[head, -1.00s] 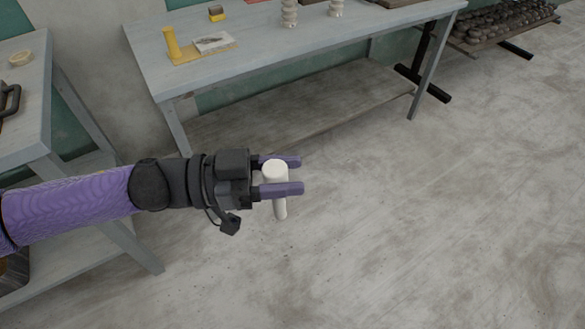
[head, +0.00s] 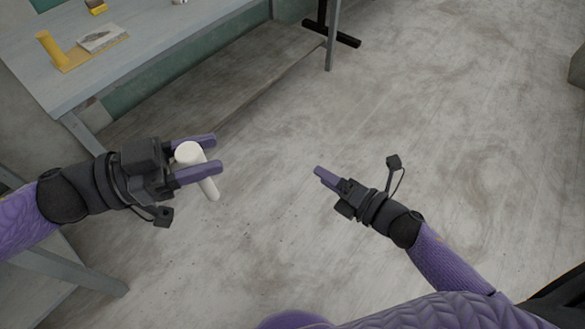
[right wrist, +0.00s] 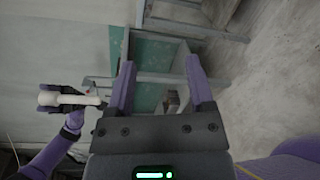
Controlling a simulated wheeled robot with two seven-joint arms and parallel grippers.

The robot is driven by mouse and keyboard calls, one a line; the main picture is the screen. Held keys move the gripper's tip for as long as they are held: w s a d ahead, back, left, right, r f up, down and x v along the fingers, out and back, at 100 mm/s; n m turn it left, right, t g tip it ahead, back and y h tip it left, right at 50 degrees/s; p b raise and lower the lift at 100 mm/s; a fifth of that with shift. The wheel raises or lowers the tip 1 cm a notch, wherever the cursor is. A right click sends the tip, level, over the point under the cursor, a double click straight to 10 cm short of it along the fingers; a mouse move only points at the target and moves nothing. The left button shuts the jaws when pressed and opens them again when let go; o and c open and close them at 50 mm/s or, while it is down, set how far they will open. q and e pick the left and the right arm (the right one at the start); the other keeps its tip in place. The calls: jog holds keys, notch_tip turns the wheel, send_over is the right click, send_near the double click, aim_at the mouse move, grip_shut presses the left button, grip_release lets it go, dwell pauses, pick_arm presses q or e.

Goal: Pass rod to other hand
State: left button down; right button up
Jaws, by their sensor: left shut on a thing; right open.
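The white rod (head: 208,186) is held in my left gripper (head: 201,159), which is shut on it in the head view. The rod's thick round end is up between the purple fingers and its thinner part hangs below them, slightly tilted. My right gripper (head: 320,172) is to the right of the rod, apart from it, with clear air between. In the right wrist view, my right gripper (right wrist: 158,85) is open and empty, its two purple fingers spread. The rod (right wrist: 70,99) also shows there at the left, in my left gripper.
A grey table (head: 150,50) stands at the upper left with a yellow stand (head: 62,60) and a small yellow block (head: 96,6) on it. Another grey table's leg shows at the lower left. The floor (head: 300,110) between and beyond my grippers is clear.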

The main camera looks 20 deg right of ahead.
jog(key=s+a+r+n+g+y, duration=0.35)
jog(key=r+n, duration=0.35)
jog(key=n, duration=0.4)
jog(key=s+a+r+n+g+y, duration=0.3)
jog(key=a+r+n+g+y, duration=0.2)
jog(key=r+n, duration=0.45)
jog(key=shift+n+h, duration=0.25)
jog(key=shift+n, duration=0.5)
jog(key=x, duration=0.4)
jog(key=f+x, duration=0.1)
jog(key=x, duration=0.7)
jog(key=shift+w+a+f, duration=0.15)
jog(key=shift+w+f, duration=0.05)
jog(key=shift+f, duration=0.2)
grip_shut()
pick_arm(q)
jog(key=shift+c, duration=1)
grip_release()
